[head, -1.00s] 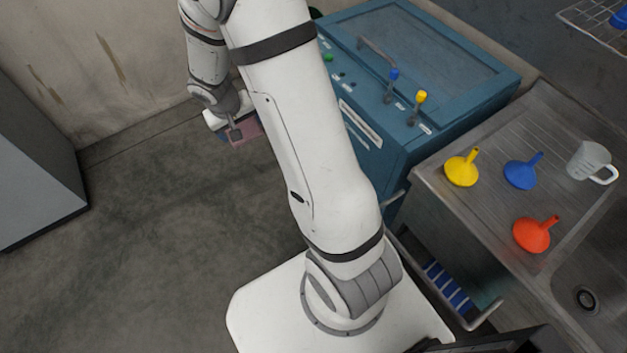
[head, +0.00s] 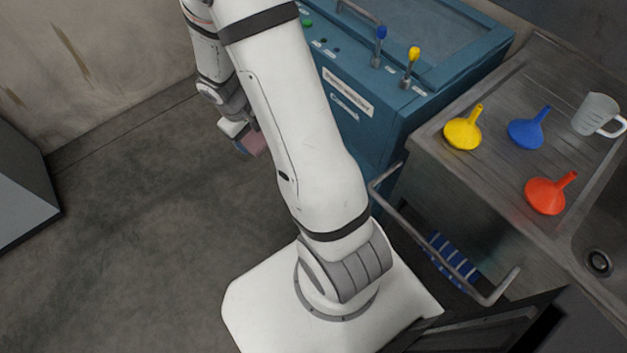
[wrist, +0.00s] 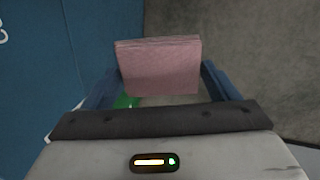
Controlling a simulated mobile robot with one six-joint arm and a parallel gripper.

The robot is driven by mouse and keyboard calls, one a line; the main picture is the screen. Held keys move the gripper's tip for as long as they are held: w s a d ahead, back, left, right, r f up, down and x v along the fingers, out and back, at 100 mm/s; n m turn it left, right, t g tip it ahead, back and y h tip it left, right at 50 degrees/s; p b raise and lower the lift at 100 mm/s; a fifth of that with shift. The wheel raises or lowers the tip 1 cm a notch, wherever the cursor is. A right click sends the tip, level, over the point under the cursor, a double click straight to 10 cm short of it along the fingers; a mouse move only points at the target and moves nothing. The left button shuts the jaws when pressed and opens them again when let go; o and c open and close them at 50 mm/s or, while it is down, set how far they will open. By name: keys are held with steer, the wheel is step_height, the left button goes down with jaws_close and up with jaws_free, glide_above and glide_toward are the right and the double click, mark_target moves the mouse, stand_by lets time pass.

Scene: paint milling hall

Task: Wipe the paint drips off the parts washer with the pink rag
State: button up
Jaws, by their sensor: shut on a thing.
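My gripper (wrist: 160,88) is shut on the pink rag (wrist: 160,65), which is folded into a flat pad between the two blue fingers. In the head view the rag (head: 256,145) shows partly, beside my arm. The parts washer (head: 357,130) is a teal-blue cabinet with a label plate on its front, cut off at the top of the head view. My rag is to the left of it and does not visibly touch it. A dark blue surface (wrist: 50,60), probably the washer, fills the left of the wrist view. I cannot make out any paint drips; my arm hides part of the washer.
Blue (head: 382,32) and yellow (head: 414,53) levers stand on the washer. A steel sink counter (head: 480,190) at right holds yellow, blue and red funnels and a clear jug (head: 594,115). A striped blue towel (head: 452,260) hangs by a rail. Floor at left is open, with a grey cabinet (head: 20,185).

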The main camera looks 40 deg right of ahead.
steer(key=s+d+f+n+h+b, duration=0.1)
steer(key=d+f+n+h+b, duration=0.4)
steer(key=f+b, duration=0.5)
steer(key=s+d+f+n+t+h+b, duration=0.15)
steer(key=d+f+n+h+b, duration=0.35)
steer(key=f+b, duration=0.5)
steer(key=s+d+f+n+h+b, duration=0.1)
steer(key=d+f+n+h+b, duration=0.4)
steer(key=f+b, duration=0.4)
steer(key=shift+d+f, duration=0.15)
steer(key=shift+d, duration=2.65)
steer(key=shift+w+d, duration=0.1)
steer(key=shift+d, duration=0.85)
steer(key=s, duration=0.4)
steer(key=shift+d, duration=0.15)
steer(key=shift+w, duration=0.1)
